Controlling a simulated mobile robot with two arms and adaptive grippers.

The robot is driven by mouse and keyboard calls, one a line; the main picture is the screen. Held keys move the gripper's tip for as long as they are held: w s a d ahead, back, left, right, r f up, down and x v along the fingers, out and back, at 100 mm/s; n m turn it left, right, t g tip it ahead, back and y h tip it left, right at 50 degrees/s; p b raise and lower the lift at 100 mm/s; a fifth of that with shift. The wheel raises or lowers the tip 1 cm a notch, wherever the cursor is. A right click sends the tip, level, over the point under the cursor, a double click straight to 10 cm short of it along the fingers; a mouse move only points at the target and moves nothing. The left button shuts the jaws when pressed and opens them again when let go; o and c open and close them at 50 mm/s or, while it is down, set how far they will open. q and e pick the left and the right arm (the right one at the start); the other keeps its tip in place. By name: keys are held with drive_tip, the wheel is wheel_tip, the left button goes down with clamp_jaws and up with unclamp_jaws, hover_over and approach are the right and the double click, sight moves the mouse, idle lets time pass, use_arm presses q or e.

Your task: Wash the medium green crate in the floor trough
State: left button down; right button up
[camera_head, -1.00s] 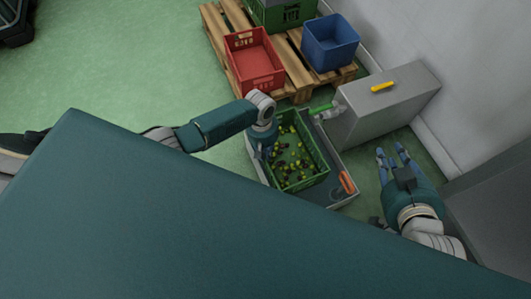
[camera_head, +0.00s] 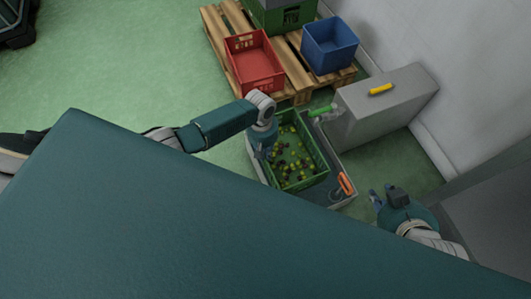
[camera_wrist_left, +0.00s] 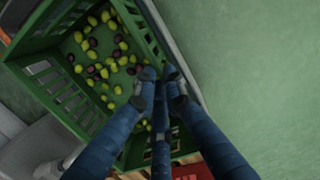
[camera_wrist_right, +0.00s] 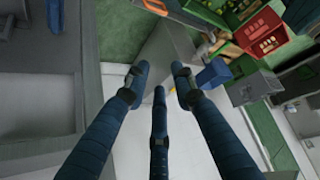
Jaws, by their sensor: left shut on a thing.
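The green slatted crate (camera_head: 323,162) sits in the grey floor trough (camera_head: 347,201), with several yellow-green and dark olives on its bottom. My left gripper (camera_head: 262,150) is at the crate's left wall. In the left wrist view my left gripper (camera_wrist_left: 162,88) is shut on the crate's rim (camera_wrist_left: 146,38), with fingertips on both sides of it. My right gripper (camera_head: 380,197) is right of the trough, apart from the crate. In the right wrist view my right gripper (camera_wrist_right: 158,88) has its fingers spread with nothing between them. The head view hides part of the trough behind my own body.
An orange-handled tool (camera_head: 345,184) is at the trough's right end. A green-ended tap or nozzle (camera_head: 320,110) and a grey box with a yellow handle (camera_head: 395,105) stand behind. A pallet (camera_head: 297,72) holds red, blue and green crates.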

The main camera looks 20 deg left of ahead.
drive_tip(key=shift+s+d+f+g+h+p, duration=0.25)
drive_tip(key=shift+s+d+f+g+p, duration=0.6)
drive_tip(key=shift+s, duration=1.3)
drive_tip(key=shift+s+d+f+g+h+p, duration=0.25)
drive_tip(key=shift+s+d+f+g, duration=0.25)
drive_tip(key=shift+s+g, duration=1.2)
wheel_tip(320, 180, down, 15)
drive_tip(key=s+p, duration=0.1)
drive_tip(key=p, duration=0.4)
drive_tip(key=shift+a+p, duration=0.25)
drive_tip(key=shift+p, duration=0.15)
drive_tip(key=shift+f, duration=0.1)
